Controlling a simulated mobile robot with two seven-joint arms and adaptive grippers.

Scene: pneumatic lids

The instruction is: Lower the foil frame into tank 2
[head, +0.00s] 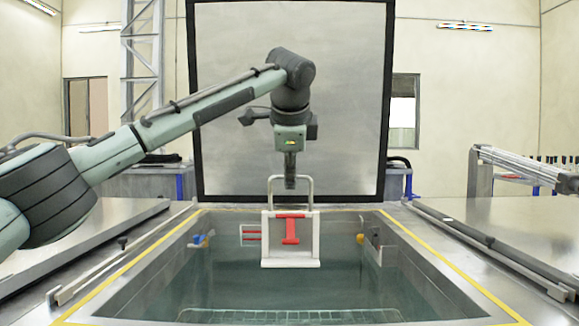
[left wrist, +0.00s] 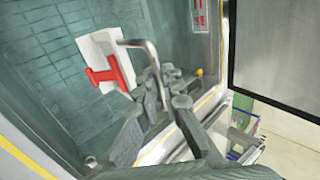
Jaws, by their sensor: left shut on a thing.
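The foil frame (head: 291,262) is a white frame with a red I-shaped piece (head: 291,230) in it and a metal loop handle on top. It hangs upright in front of my head camera, over the tank opening. My left gripper (head: 290,184) points down and is shut on the top bar of the handle (head: 311,195). In the left wrist view the fingers (left wrist: 160,88) close at the handle (left wrist: 150,55), beside the white frame (left wrist: 97,45). The open tank (head: 140,290) holds greenish liquid; no tank number is readable. My right gripper is out of view.
A wire grid (head: 290,316) shows low in the tank. Red bars (head: 251,236), a blue fitting (head: 199,240) and an orange knob (head: 360,239) sit along its far side. Yellow lines edge the opening. A dark-framed panel (head: 345,100) stands upright behind. Flat metal decks flank the tank.

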